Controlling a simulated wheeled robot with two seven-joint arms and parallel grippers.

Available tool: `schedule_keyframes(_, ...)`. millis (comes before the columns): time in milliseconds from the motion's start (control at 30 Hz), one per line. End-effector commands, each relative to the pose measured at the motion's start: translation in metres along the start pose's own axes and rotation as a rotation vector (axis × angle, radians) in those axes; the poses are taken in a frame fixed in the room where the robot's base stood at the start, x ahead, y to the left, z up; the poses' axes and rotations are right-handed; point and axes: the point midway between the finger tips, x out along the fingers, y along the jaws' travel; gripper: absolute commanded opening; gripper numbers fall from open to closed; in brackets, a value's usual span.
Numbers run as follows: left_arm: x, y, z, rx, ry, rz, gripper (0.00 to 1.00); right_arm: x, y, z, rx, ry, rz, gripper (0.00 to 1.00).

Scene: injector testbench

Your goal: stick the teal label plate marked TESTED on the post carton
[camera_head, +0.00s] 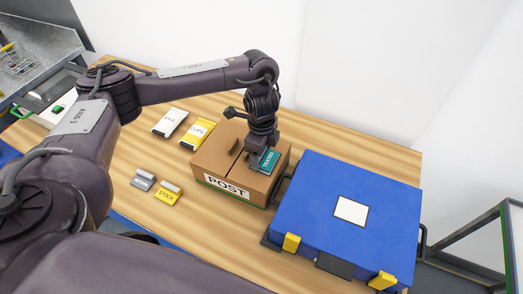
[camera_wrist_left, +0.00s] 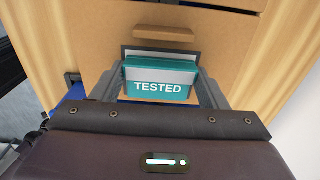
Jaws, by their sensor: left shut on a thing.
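The teal label plate marked TESTED (camera_head: 268,159) is between the fingers of my left gripper (camera_head: 258,160), which is shut on it. It also shows in the left wrist view (camera_wrist_left: 160,86), with its white lettering readable. The brown post carton (camera_head: 215,165) stands on the table, with a white POST label on its front. The plate is over the right part of the carton's top. A dark-edged patch (camera_wrist_left: 130,52) shows behind the plate on the carton. I cannot tell whether the plate touches the carton. My right gripper is not in view.
A blue case (camera_head: 310,200) with yellow latches stands close to the carton's right. A white packet (camera_head: 170,122), a yellow packet (camera_head: 196,134), a grey plate (camera_head: 143,180) and a yellow STOCK plate (camera_head: 168,194) lie left of the carton. The wooden table (camera_head: 120,180) has free room at left.

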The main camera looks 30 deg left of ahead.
Motion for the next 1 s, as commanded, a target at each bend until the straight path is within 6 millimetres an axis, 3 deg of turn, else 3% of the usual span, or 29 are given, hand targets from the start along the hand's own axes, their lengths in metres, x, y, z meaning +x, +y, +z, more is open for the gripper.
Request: schedule_keyframes(1000,0.0075,-0.0002,0.0,-0.001,0.0,0.0,0.46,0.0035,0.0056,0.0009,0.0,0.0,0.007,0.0)
